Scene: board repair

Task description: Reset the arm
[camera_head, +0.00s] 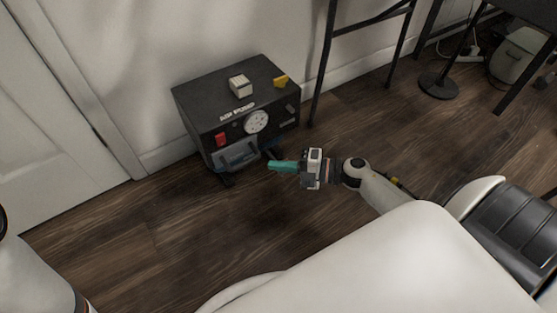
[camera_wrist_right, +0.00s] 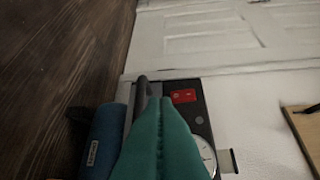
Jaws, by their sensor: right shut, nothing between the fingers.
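My right gripper (camera_head: 283,165) has teal fingers, shut and empty, and points left in front of a black air pump box (camera_head: 205,103). In the right wrist view the shut teal fingers (camera_wrist_right: 160,120) fill the middle and hide part of the pump. My right arm (camera_head: 375,186) reaches in from the lower right. My left gripper is out of view; only a white part of mine shows at the lower left.
The pump has a red switch (camera_head: 221,139), a round gauge (camera_head: 257,121) and a blue cylinder (camera_wrist_right: 106,140) low down. A white block (camera_head: 240,86) and a yellow piece (camera_head: 281,81) sit on top. A dark stand (camera_head: 323,70) stands to the right. The wooden floor (camera_head: 150,225) is clear at left.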

